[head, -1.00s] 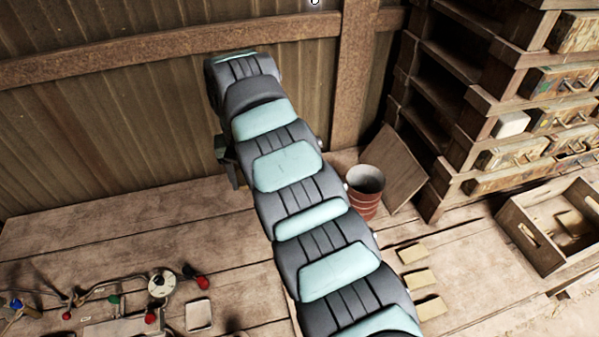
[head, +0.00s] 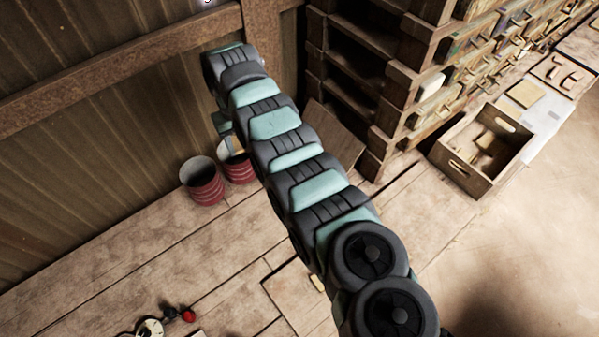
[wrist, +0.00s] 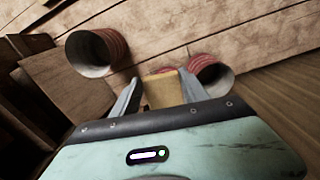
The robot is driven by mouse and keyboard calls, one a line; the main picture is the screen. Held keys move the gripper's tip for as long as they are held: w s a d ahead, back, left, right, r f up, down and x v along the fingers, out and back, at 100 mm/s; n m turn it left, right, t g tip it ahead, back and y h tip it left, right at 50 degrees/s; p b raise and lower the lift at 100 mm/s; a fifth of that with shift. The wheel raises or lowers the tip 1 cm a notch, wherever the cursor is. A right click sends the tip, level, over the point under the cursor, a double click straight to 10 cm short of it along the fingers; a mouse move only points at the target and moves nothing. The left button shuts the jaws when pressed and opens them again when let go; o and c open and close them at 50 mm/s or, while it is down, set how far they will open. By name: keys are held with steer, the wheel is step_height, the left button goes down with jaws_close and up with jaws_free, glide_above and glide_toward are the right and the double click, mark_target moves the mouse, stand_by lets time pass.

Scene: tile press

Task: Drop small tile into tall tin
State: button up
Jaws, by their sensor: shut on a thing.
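My gripper (wrist: 159,78) is shut on a small tan tile (wrist: 162,90) in the wrist view. Red ribbed surface shows just behind the tile, mostly hidden by it. One red tin (wrist: 97,52) stands to the left of the fingers and another red tin (wrist: 210,76) to the right, with their mouths open. In the head view one red tin (head: 203,183) stands clear by the back wall. A second tin (head: 238,168) is beside it, partly behind my arm. I cannot tell which tin is the tall one. My fingers are hidden there.
A wooden board (head: 335,139) leans by the stacked shelves (head: 395,85). An open wooden crate (head: 466,178) stands to the right. A tan piece (head: 318,284) lies beside my arm. A lever with a red knob (head: 188,315) is at the front. The table left of centre is clear.

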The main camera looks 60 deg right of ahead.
steer(key=s+d+f+m+p, duration=0.3)
steer(key=s+d+p, duration=0.1)
steer(key=s+d, duration=1.15)
step_height(320, 180, down, 6)
steer(key=s+a+b, duration=0.1)
steer(key=b, duration=0.3)
steer(key=shift+a+f+b, duration=0.15)
steer(key=shift+a+b, duration=0.2)
steer(key=shift+b, duration=0.05)
steer(key=o, duration=1.5)
step_height(320, 180, up, 11)
steer(key=shift+f+b, duration=0.1)
steer(key=shift+b, duration=0.95)
